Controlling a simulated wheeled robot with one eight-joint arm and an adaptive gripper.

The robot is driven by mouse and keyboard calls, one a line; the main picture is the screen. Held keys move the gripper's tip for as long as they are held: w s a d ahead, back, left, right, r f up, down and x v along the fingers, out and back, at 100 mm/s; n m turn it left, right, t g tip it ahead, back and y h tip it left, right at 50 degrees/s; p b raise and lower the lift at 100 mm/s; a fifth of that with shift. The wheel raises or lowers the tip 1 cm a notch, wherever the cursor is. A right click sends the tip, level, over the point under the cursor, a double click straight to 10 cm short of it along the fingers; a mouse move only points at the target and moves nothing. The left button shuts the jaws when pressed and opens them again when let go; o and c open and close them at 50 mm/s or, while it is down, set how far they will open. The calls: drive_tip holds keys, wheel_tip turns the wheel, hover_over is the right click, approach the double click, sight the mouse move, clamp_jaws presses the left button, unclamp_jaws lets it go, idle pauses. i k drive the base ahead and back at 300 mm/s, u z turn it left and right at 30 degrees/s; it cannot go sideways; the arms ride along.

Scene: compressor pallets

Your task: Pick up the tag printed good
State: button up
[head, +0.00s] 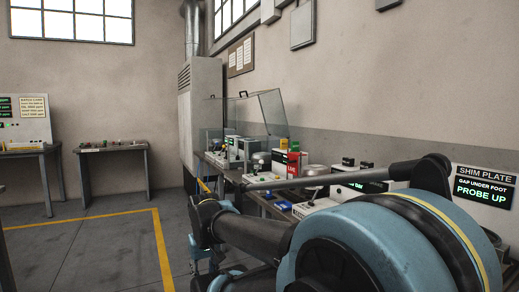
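I cannot make out a tag printed good in the head view; the small items on the benches are too small to read. My arm fills the lower right and reaches left, down to its blue wrist parts near the bottom edge. My gripper itself cannot be made out there. The arm hides much of the near workbench (232,174) along the right wall.
The workbench carries a clear-sided case (262,113), a red and white box (291,165) and blue items (283,206). A "SHIM PLATE" sign (484,186) reads "PROBE UP". Another table (110,149) stands at the back left. Yellow-lined floor (90,250) is open at left.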

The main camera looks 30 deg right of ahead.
sight(294, 145)
drive_tip(key=i, duration=1.1)
drive_tip(key=z, duration=0.55)
drive_tip(key=i, duration=0.5)
drive_tip(key=z, duration=0.2)
